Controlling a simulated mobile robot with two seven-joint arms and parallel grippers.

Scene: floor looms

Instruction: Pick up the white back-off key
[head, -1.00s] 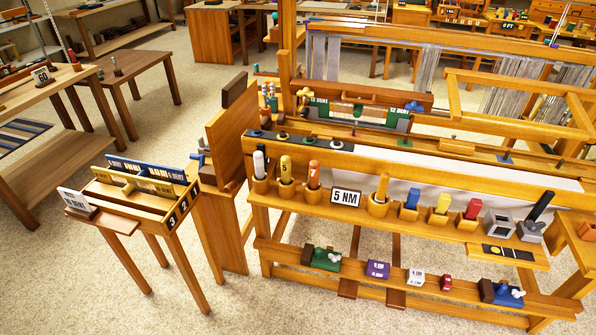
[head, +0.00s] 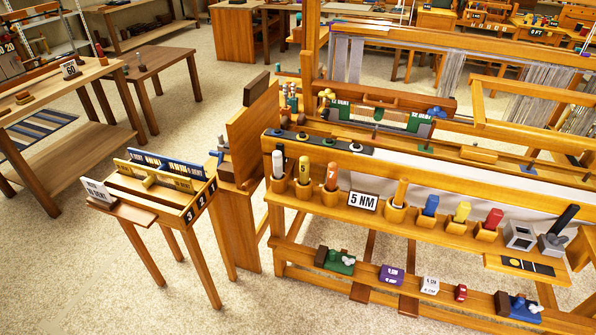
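No label in view names a back-off key, so I cannot tell for sure which piece is the white one. A white upright piece (head: 278,164) stands in a wooden cup at the left end of the loom's front shelf (head: 418,232). Beside it stand a yellow piece marked 5 (head: 304,169) and an orange piece marked 7 (head: 331,175). A small white lettered block (head: 430,285) sits on the lower rail. Neither of my grippers is in view.
A 5 NM sign (head: 362,201) and blue (head: 431,205), yellow (head: 462,211) and red (head: 494,218) blocks in holders line the shelf. A small table with reed racks (head: 130,205) stands at left. Carpet (head: 85,285) is free at front left.

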